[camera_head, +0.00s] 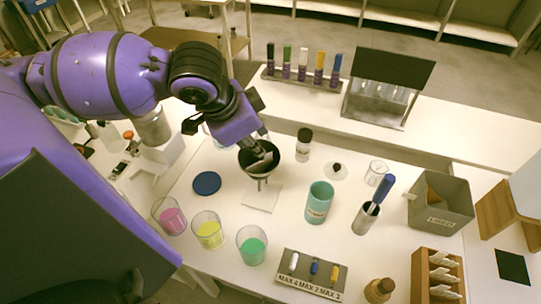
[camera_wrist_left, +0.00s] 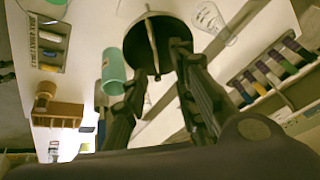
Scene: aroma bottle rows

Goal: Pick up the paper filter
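The paper filter (camera_head: 262,158) is a pale, thin piece standing inside a black funnel (camera_head: 247,165) on a small stand. In the left wrist view, the paper filter (camera_wrist_left: 152,45) shows as a narrow tan strip, nearly edge-on, inside the dark round funnel (camera_wrist_left: 138,55). My left gripper (camera_head: 262,137) is just above the back rim of the funnel, pointing down at it. In the left wrist view, the fingers of my left gripper (camera_wrist_left: 160,72) are spread apart with a gap between them, and the filter shows beyond that gap. Contact cannot be told. My right gripper is out of view.
A teal cup (camera_head: 319,202), a black-capped bottle (camera_head: 303,145) and a dark blue disc (camera_head: 207,183) stand around the funnel. Beakers of pink (camera_head: 171,217), yellow (camera_head: 208,232) and green (camera_head: 252,247) liquid are in front. A bottle rack (camera_head: 301,78) is behind.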

